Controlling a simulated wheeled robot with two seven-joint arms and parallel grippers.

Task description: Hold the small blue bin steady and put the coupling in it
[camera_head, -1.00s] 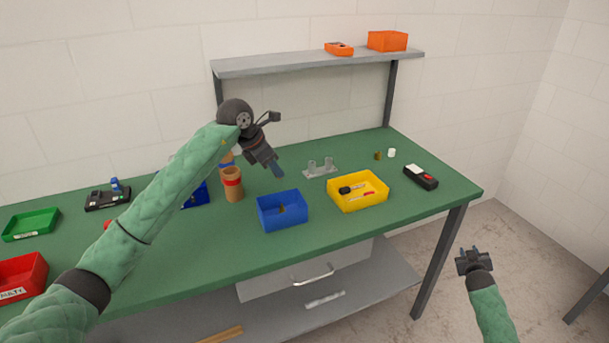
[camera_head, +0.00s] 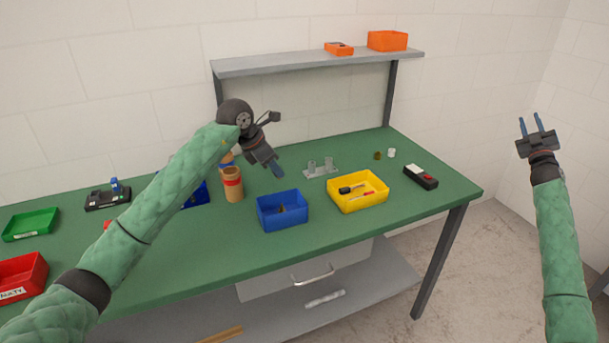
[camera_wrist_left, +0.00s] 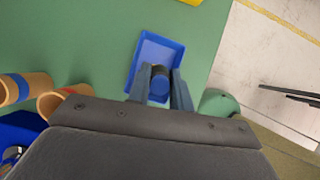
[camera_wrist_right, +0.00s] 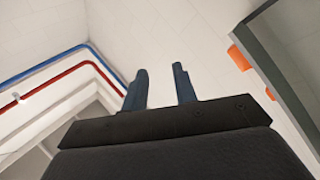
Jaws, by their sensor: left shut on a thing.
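A small blue bin (camera_head: 283,222) stands upright near the front edge of the green table, and it also shows in the left wrist view (camera_wrist_left: 148,54). A small brownish thing (camera_head: 281,209) shows inside it in the head view, too small to identify. My left gripper (camera_head: 277,171) is above the bin's back side, pointing down. In the left wrist view it is shut on a dark round piece (camera_wrist_left: 160,80), which I take to be the coupling; it appears in front of the bin. My right gripper (camera_head: 537,125) is raised off to the right, open and empty, away from the bin.
A yellow bin (camera_head: 358,203) holding tools stands right of the blue bin. Cardboard tubes (camera_head: 233,186) stand to its left, with another blue bin (camera_head: 203,197) partly hidden by my left arm. A grey fixture (camera_head: 320,168) and a black device (camera_head: 421,177) lie further back and right.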

